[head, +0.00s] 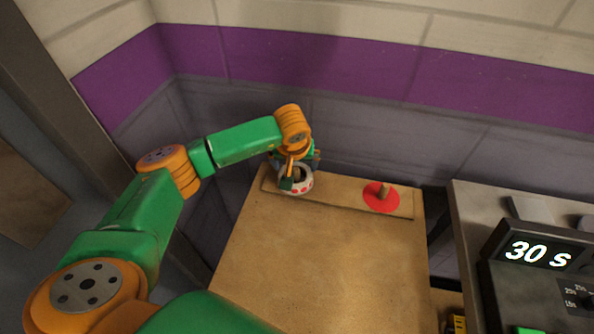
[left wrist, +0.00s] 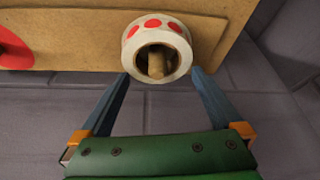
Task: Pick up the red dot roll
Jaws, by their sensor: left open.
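The red dot roll (head: 302,187) is a white ring with red dots at the left end of the wooden strip. It also shows in the left wrist view (left wrist: 157,27), around a wooden peg (left wrist: 156,66). My left gripper (head: 289,180) is at the roll and partly covers it in the head view. In the left wrist view my left gripper (left wrist: 161,75) is open, its blue fingers on either side of the roll's near edge. Nothing is held between them. My right gripper is not in view.
The strip (head: 340,203) lies along the far edge of the wooden table (head: 310,265). A red disc (head: 373,199) with an upright peg (head: 385,190) is at its right. Walls stand behind and left. A grey counter with a "30 s" display (head: 538,253) is right. The table's middle is clear.

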